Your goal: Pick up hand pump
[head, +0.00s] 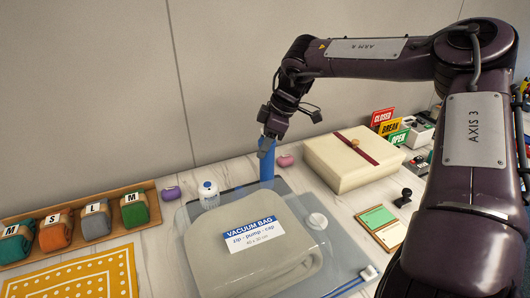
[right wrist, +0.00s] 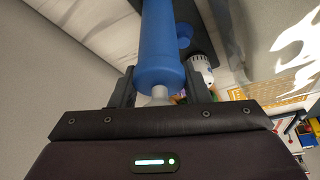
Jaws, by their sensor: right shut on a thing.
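The hand pump is a blue cylinder (head: 267,163) standing upright at the back edge of the grey mat in the head view. My right gripper (head: 266,140) reaches down from above and is shut on its upper end. In the right wrist view the blue pump body (right wrist: 161,45) runs away between the two dark fingers (right wrist: 160,90), with a pale narrow part at the near end. I cannot tell whether its lower end touches the mat. My left gripper is not in view.
A vacuum bag (head: 250,250) lies in front of the pump on the mat. A white bottle with a blue top (head: 208,195) stands left of it. A cream box (head: 352,160) is to the right. A wooden tray of rolled cloths (head: 80,222) is at left. A wall rises behind.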

